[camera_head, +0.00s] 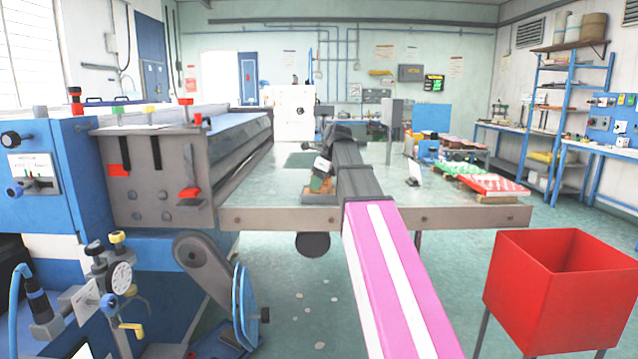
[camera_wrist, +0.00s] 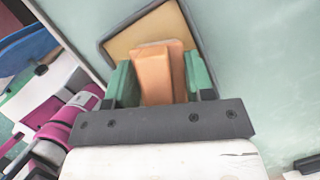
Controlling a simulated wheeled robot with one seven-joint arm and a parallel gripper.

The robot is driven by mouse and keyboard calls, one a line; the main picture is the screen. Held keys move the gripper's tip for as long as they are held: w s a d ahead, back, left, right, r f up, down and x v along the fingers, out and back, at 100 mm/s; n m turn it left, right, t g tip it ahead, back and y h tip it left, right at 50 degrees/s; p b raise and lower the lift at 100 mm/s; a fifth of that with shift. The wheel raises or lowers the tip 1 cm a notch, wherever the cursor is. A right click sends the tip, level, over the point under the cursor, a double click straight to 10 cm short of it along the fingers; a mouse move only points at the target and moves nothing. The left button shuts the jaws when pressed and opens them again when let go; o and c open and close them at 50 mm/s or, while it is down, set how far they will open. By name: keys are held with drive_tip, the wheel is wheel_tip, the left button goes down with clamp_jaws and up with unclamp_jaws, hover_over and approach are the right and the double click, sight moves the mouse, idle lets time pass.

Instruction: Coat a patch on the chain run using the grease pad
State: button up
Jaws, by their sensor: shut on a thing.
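My gripper (camera_wrist: 161,84) has green fingers shut on an orange block (camera_wrist: 160,60), which seems to be the grease pad. The block is over a tan tray with a dark rim (camera_wrist: 122,42) in the wrist view; I cannot tell whether it still touches the tray. In the head view my gripper (camera_head: 321,172) is low over the left part of the table, by a small brown tray (camera_head: 319,198). The block is small and partly hidden there. I cannot pick out the chain run with certainty; a grey arm with a blue wheel (camera_head: 242,300) is at the lower left.
A blue and grey machine (camera_head: 155,180) stands close on the left. A red bin (camera_head: 545,300) on legs stands at the lower right.

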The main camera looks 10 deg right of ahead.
idle(0.4)
drive_tip(key=shift+r, duration=3.45)
drive_tip(key=shift+s, duration=0.1)
